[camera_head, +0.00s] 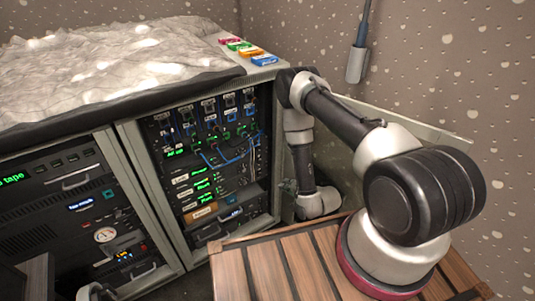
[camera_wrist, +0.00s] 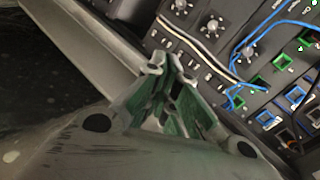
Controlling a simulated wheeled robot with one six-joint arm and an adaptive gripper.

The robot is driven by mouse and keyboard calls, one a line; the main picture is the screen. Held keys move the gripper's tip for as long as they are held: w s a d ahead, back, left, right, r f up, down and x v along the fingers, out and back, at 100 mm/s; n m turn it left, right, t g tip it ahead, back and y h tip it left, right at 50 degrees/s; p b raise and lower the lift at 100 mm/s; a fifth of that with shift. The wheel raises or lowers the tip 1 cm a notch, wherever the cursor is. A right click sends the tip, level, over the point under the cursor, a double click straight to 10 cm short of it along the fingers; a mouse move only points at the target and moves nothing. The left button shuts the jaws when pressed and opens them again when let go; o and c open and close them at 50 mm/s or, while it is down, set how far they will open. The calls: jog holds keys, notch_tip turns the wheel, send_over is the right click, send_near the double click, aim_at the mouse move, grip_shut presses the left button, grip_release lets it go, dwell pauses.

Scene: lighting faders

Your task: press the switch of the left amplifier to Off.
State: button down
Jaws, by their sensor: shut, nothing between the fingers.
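The rack (camera_head: 205,150) in the head view holds a row of similar dark upright modules with small switches, knobs and green displays. I cannot tell which one is the left amplifier, nor read its switch position. In the wrist view, part of a dark panel (camera_wrist: 212,55) shows knobs, green-framed and blue-framed switch-like parts, and cables. My gripper (camera_wrist: 165,66) is shut and empty, its fingertips near the panel's lower left edge in the picture. I cannot tell whether they touch it. In the head view my gripper (camera_head: 288,187) is small beside the rack's right side.
Blue cables (camera_head: 235,158) loop across the rack front. A second rack (camera_head: 75,215) stands to the left. A crumpled grey cover (camera_head: 110,60) and several coloured items (camera_head: 250,51) lie on top. A slatted wooden surface (camera_head: 280,262) is in front. A grey device hangs (camera_head: 356,65) by the wall.

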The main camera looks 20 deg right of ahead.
aim_at(261, 146)
jog(key=w+r+m+t+y, duration=0.1)
jog(key=w+r+m+t, duration=0.2)
jog(key=r, duration=0.5)
jog(key=shift+r+m+t, duration=0.15)
jog(key=shift+m+t, duration=0.15)
jog(key=shift+t, duration=0.4)
jog(key=shift+w+a, duration=0.1)
jog(key=x, duration=1.3)
jog(key=shift+w+a, duration=0.15)
jog(key=shift+w, duration=0.2)
jog(key=shift+w, duration=0.25)
jog(key=shift+f, duration=0.25)
